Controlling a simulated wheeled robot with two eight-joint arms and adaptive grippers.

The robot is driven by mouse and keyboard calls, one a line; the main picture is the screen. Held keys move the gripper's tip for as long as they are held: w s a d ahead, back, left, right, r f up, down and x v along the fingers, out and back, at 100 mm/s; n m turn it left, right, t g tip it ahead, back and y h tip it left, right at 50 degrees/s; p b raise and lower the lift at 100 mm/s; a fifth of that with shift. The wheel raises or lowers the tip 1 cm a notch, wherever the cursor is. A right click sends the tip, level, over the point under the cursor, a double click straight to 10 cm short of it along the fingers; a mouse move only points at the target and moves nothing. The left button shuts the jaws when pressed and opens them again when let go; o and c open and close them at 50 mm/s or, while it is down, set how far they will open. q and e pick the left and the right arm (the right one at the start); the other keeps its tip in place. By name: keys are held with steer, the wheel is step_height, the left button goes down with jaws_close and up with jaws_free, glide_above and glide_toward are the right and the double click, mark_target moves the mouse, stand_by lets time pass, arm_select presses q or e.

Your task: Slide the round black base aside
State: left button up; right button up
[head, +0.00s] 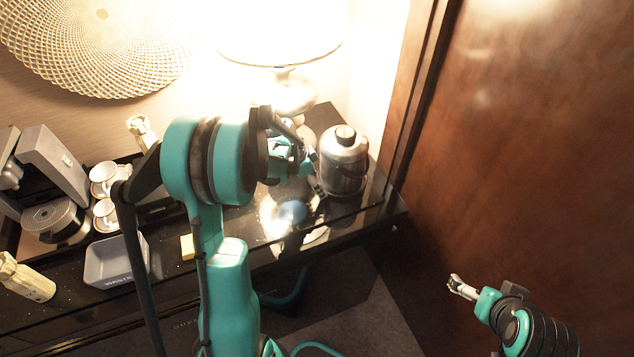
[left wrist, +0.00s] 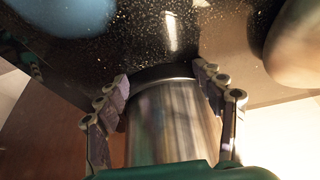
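A silver kettle with a black lid knob (head: 343,160) stands upright on the black counter at the right. My left gripper (head: 310,162) is just left of it, partly hidden by my own arm. In the left wrist view my left gripper's fingers (left wrist: 165,100) are wide apart, one on each side of a shiny metal cylinder (left wrist: 165,130). A round black rim, likely the black base (left wrist: 160,73), shows at the cylinder's far end. I cannot tell whether the fingers touch the metal. My right gripper (head: 453,284) is low at the right, clear of the counter and holding nothing visible.
A lit lamp (head: 280,50) stands behind the left gripper. A grey tray (head: 112,285), white cups (head: 104,176), a coffee machine (head: 55,165) and a yellow block (head: 187,246) are at the left. A wooden panel (head: 530,130) closes the right side.

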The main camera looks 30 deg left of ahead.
arm_select(q)
steer(key=v, duration=1.2)
steer(key=s+d+f+n+t+y+b, duration=0.2)
steer(key=s+d+n+b, duration=0.3)
steer(key=s+d, duration=1)
steer(key=s+n+t+y, duration=0.1)
steer(key=n, duration=0.2)
steer(key=shift+s+n+t, duration=0.3)
steer(key=shift+s+t, duration=0.05)
steer(key=shift+t, duration=0.05)
